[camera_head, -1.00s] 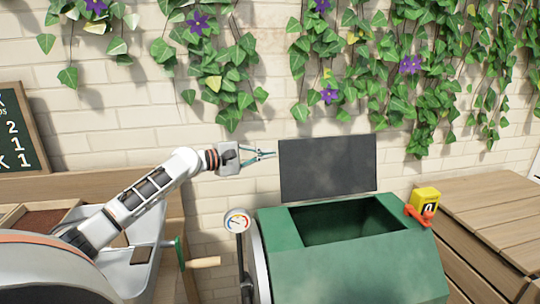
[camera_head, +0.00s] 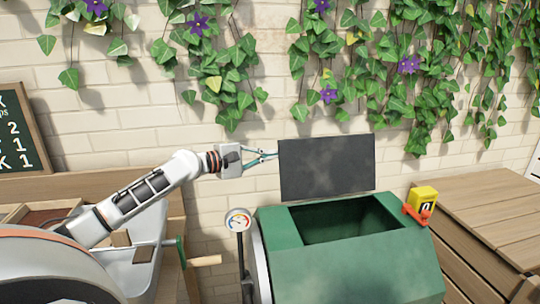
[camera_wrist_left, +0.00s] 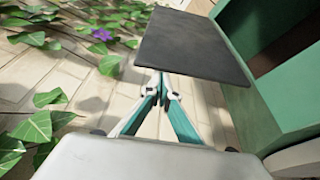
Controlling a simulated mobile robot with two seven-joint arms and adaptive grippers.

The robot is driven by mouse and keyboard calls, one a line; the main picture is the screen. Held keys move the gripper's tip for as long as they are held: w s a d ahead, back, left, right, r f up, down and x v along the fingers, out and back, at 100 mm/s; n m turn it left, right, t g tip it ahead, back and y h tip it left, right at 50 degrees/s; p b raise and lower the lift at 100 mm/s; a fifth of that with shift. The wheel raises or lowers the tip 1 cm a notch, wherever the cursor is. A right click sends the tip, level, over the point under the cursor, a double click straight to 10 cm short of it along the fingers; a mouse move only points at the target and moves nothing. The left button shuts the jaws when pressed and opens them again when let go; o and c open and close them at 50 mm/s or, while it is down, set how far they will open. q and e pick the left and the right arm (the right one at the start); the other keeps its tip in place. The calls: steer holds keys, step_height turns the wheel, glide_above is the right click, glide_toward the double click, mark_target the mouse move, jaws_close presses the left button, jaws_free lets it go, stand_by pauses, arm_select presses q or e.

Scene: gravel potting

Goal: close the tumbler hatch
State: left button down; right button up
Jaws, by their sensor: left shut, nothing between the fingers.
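The green tumbler (camera_head: 345,265) stands at the lower middle of the head view. Its top opening (camera_head: 345,222) is uncovered and dark inside. The dark grey hatch (camera_head: 327,167) stands upright behind the opening. My left gripper (camera_head: 274,154) is shut and empty, its tips at the left edge of the hatch; I cannot tell whether they touch. In the left wrist view, the shut fingertips (camera_wrist_left: 160,78) are close to the near edge of the hatch (camera_wrist_left: 192,45), and the tumbler's green wall (camera_wrist_left: 260,105) is at the right. My right gripper is not in view.
A grey tub (camera_head: 140,270) is lower left. A wooden crate (camera_head: 490,225) stands right; an ivy-hung brick wall is behind.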

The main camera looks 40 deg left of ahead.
arm_select(q)
steer(key=s+d+f+m+t+p, duration=0.1)
steer(key=s+d+m+t+p, duration=0.1)
steer(key=s+d+m+p, duration=0.3)
steer(key=shift+s+d+m+h+p, duration=0.4)
steer(key=shift+s+d, duration=1.7)
steer(key=shift+d, duration=0.55)
steer(key=shift+r, duration=0.1)
